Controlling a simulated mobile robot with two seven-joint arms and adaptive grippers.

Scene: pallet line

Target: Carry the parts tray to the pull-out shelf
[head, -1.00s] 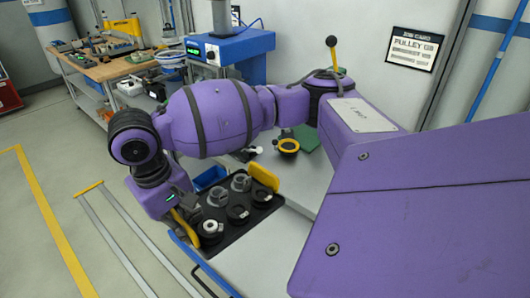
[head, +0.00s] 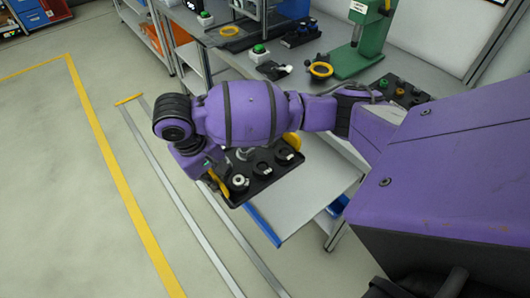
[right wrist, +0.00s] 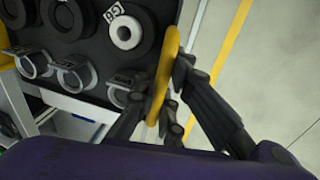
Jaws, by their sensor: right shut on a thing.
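The black parts tray (head: 262,184) has yellow end handles and carries several dark rings and grey clamp-like parts. My right gripper (head: 215,184) is shut on its near-left yellow handle. In the right wrist view the fingers (right wrist: 170,88) close around the yellow handle (right wrist: 164,72), beside the tray (right wrist: 90,22). The pull-out shelf (head: 308,200) is a pale grey panel with a blue front edge. The tray overlaps its left part in the head view; I cannot tell whether they touch. My arm hides part of the tray. My left gripper is not in view.
A small part board (head: 402,90) is at the right. Floor at left is open, with yellow and grey lines.

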